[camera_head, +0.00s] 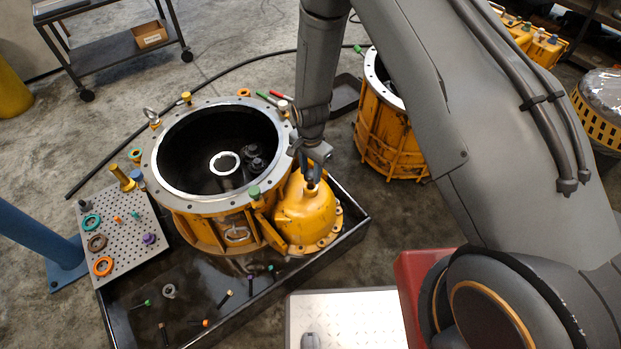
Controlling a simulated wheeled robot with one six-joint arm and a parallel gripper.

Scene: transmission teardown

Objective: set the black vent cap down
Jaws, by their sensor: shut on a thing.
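My gripper (312,170) points down over the yellow domed cover (308,215) on the right side of the big yellow housing. It is shut on the black vent cap (310,181), a small dark piece just under the fingers. The cap is right at the small neck on top of the dome. I cannot tell whether it touches the neck or hovers above it. The fingers hide part of the cap.
The open housing (163,190) stands left of my gripper, in a black tray (363,222) with loose small parts. A perforated board (127,262) holds several rings and plugs at left. A second yellow housing (392,150) stands behind, right. A pale panel (365,325) lies in front.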

